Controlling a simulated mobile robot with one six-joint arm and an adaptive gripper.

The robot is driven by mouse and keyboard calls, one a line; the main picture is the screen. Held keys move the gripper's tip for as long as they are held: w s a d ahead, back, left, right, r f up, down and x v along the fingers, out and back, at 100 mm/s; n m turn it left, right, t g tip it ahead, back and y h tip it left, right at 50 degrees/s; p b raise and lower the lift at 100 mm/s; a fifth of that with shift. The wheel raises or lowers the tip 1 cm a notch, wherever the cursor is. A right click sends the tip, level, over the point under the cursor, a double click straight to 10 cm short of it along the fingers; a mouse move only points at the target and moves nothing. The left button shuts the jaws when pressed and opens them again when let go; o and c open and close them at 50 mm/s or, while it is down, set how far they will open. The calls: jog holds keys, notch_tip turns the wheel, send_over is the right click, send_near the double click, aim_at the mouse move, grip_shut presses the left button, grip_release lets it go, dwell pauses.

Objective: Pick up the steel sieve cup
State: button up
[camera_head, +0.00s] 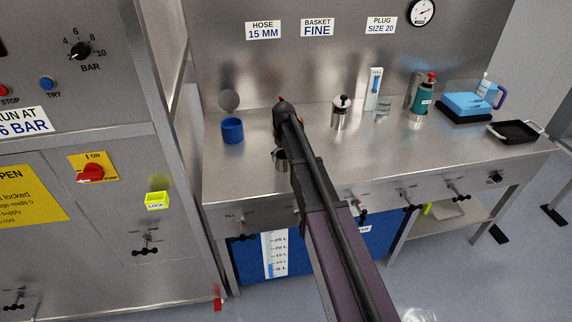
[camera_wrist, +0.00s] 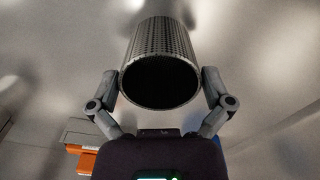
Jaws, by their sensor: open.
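The steel sieve cup (camera_wrist: 160,38) fills the upper middle of the wrist view. It is a grey cylinder with a perforated wall, and its dark round end faces the camera. My gripper (camera_wrist: 164,76) is open, with one finger on each side of the cup's near end. The fingertips are very close to its wall; I cannot tell whether they touch. In the head view a small steel cup (camera_head: 279,158) shows on the bench beside my arm, which partly hides it. My fingers are hidden there.
On the steel bench (camera_head: 232,175) a blue cup (camera_head: 232,130) stands left of my arm. To the right stand a steel canister (camera_head: 340,112), a teal bottle (camera_head: 421,98), a blue box (camera_head: 467,103) and a black tray (camera_head: 514,132). Valves line the front edge.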

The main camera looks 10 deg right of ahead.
dwell(0.4)
jog(key=c, duration=0.9)
jog(key=shift+r, duration=0.2)
notch_tip(320, 180, up, 4)
jog(key=p, duration=0.4)
jog(key=shift+f, duration=0.15)
jog(key=s+a, duration=0.1)
jog(key=s, duration=0.4)
jog(key=s+a, duration=0.2)
jog(key=s, duration=0.3)
jog(key=s+a+r+p, duration=0.1)
jog(key=s+a, duration=0.1)
jog(key=s, duration=0.3)
jog(key=shift+a, duration=0.2)
